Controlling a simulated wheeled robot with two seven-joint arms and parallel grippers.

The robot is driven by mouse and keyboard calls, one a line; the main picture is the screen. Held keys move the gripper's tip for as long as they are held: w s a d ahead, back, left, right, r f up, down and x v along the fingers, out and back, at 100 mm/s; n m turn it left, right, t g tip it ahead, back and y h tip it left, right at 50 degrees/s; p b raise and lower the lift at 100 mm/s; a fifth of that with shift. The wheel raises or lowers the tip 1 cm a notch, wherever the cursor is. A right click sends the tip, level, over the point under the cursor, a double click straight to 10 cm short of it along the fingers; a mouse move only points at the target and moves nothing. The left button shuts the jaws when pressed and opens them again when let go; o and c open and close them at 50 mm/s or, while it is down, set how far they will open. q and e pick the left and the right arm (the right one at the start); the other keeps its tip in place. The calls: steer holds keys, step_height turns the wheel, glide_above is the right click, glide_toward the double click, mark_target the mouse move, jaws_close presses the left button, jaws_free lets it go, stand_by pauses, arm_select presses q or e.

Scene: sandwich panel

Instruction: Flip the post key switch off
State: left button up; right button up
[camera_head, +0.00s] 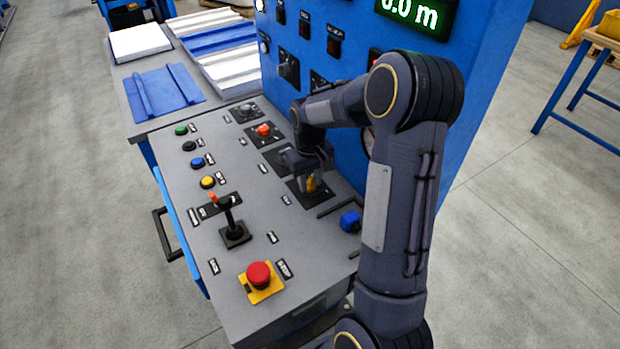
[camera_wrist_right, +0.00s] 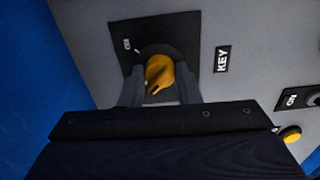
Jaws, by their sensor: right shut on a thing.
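The post key switch (camera_wrist_right: 160,72) has a yellow knob on a black square plate, with a KEY label (camera_wrist_right: 222,59) beside it in the right wrist view. In the head view the yellow knob (camera_head: 311,184) shows at the panel's right side, below my right gripper (camera_head: 308,178). My right gripper (camera_wrist_right: 160,92) has its two fingers on either side of the knob and is shut on it. The fingers partly hide the plate. The knob's exact turn position is hard to read. My left gripper is not in view.
The sloped grey panel (camera_head: 250,190) carries coloured buttons, a black joystick (camera_head: 232,232) and a red emergency button (camera_head: 259,276) on a yellow base. A blue knob (camera_head: 350,221) sits right of the gripper. The blue cabinet (camera_head: 300,70) rises close behind my right arm.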

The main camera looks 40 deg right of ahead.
mark_target(310, 180)
steer(key=shift+n, duration=0.3)
steer(key=o, duration=1)
step_height(310, 180, up, 7)
steer(key=shift+p, duration=0.3)
steer(key=shift+r, duration=0.45)
